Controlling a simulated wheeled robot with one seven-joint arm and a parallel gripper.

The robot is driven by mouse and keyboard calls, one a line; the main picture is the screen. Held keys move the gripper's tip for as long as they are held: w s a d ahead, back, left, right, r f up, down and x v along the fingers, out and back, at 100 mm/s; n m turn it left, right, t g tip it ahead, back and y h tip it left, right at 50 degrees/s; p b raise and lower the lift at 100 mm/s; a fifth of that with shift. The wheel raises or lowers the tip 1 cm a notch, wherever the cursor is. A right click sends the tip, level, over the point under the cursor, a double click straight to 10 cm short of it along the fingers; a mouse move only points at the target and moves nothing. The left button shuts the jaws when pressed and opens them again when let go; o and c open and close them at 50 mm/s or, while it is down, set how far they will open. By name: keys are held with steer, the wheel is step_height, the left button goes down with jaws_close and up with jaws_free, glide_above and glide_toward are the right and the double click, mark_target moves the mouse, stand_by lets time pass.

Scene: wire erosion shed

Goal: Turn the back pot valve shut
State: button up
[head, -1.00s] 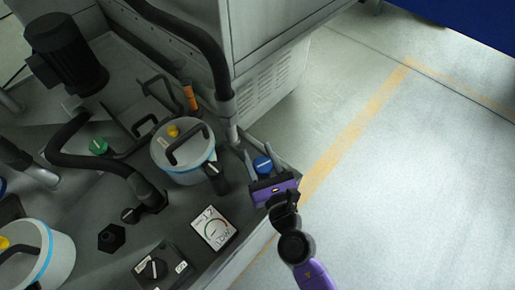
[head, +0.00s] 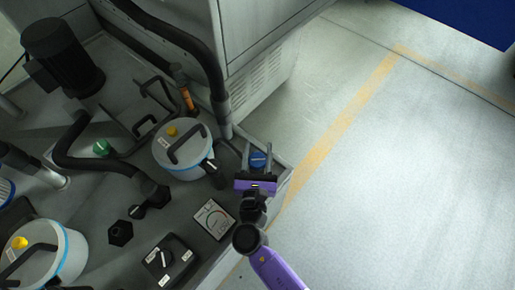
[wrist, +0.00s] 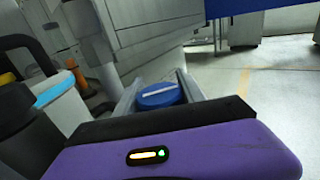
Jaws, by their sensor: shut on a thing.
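A round blue knob (head: 258,159) with a white bar on top stands at the right corner of the grey machine deck. My gripper (head: 258,153) is shut on it, with one finger on each side. In the wrist view the blue knob (wrist: 159,96) sits between the two grey fingers, its white bar lying nearly across from finger to finger. The back pot (head: 183,150) is a white drum with a blue band, a yellow cap and a black handle, left of my gripper. A black valve (head: 213,170) with a white mark sits at the pot's right side.
A dial gauge plate (head: 214,219) and a black switch box (head: 170,261) lie in front. A black hose and pipe (head: 222,110) rise close behind my gripper, beside a grey cabinet (head: 262,45). Open floor lies to the right.

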mark_target(257, 169)
steer(key=shift+f, duration=0.1)
steer(key=o, duration=1.4)
steer(key=shift+s+a, duration=0.15)
steer(key=shift+s, duration=3.75)
